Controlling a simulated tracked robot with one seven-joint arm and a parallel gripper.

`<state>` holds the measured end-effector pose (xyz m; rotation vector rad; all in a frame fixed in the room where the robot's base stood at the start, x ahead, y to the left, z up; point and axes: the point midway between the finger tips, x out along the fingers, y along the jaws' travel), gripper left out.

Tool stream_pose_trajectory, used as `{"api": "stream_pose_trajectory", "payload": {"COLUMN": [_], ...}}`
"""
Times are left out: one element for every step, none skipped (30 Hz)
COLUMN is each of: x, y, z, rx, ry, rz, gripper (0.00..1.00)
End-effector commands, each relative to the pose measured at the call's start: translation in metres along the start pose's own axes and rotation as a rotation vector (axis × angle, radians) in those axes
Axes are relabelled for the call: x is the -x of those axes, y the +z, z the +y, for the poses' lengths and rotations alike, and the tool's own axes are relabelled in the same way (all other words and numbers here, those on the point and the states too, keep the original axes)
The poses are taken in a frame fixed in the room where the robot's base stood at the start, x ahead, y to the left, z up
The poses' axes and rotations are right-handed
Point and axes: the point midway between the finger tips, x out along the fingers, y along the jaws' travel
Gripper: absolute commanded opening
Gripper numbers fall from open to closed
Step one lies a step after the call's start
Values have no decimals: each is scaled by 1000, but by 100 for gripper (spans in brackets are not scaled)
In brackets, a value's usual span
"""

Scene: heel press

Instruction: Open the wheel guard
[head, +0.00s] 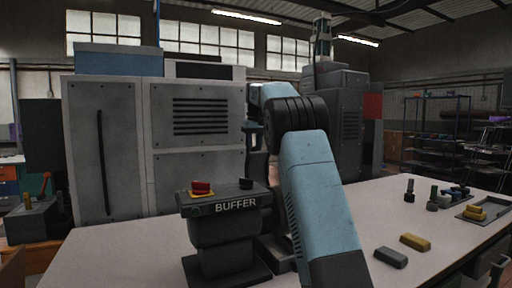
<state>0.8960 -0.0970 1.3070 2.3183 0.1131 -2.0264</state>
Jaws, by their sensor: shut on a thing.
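The buffer (224,225) is a dark machine on a pedestal at the table's front, left of my arm. Narrow pale and dark parts show just left of the joint, above the panel; I cannot tell which are my wrist and which the machine. The wheel guard cannot be made out, nor whether it is open. My gripper's fingers are hidden.
A yellow block (415,242) and a grey block (391,257) lie on the pale table (385,205) right of my arm. Farther right are small dark fittings and a tray (468,213) with yellow blocks. Grey cabinets (195,165) stand behind.

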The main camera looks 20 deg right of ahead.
Motion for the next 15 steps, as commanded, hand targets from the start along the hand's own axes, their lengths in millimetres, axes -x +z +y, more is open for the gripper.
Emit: {"api": "stream_pose_trajectory", "payload": {"x": [1,1,1,1,1,1,1,1,1,1,1,1,1,1,1], "y": [-1,-1,-2,-2,-2,-2,-2,-2,-2,-3,-3,-3,-3,-3,-3], "z": [5,4,3,3,2,1,1,0,0,-1,-1,-1,-2,-2,-2], "rx": [-5,-5,-3,-3,-2,-1,0,1,1,2,2,3,3,3,4], "ry": [9,10,10,10,10,10,10,10,10,10,10,10,10,10,9], "rz": [5,5,6,6,6,6,6,6,6,6,6,6,6,6,6], "gripper": [0,0,0,0,0,0,0,0,0,0,0,0,0,37,41]}}
